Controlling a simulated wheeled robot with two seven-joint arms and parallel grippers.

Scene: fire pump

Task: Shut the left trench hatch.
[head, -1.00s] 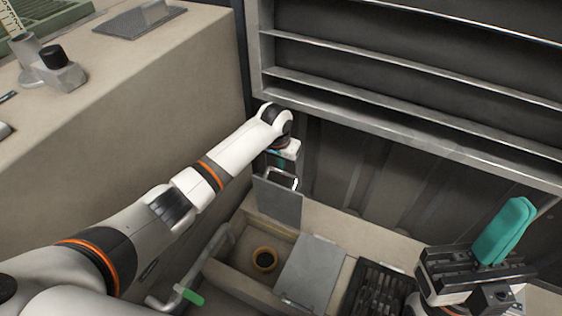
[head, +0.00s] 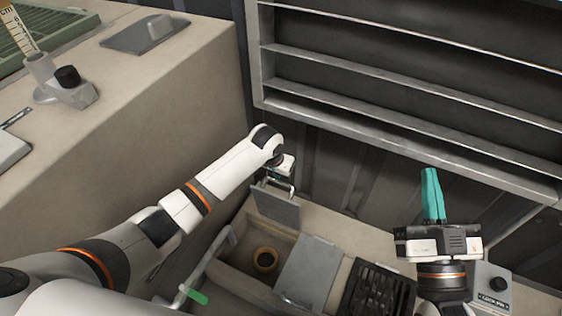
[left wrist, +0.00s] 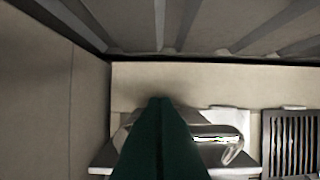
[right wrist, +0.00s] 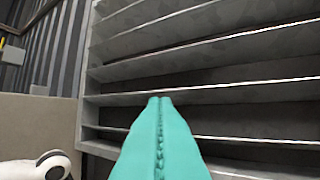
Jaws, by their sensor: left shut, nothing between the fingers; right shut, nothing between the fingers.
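The left trench hatch (head: 276,207) is a grey plate with a metal handle (head: 279,184) at its top. It stands raised, nearly upright, at the back of an open trench compartment (head: 225,276). A brown ring (head: 265,260) shows inside that compartment. My left gripper is at the raised hatch's top, by the handle, its fingers mostly hidden in the head view. In the left wrist view its dark green fingers (left wrist: 160,100) are shut and empty, beside the handle; contact cannot be told. My right gripper (head: 430,172) is shut and empty, teal fingers pointing up, in front of the shelves.
A second grey hatch (head: 308,275) lies flat right of the opening. A black grate (head: 378,290) is beyond it. A pipe with a green lever (head: 195,294) runs left of the trench. Metal shelves (head: 400,85) rise behind; a beige bench (head: 170,90) stands left.

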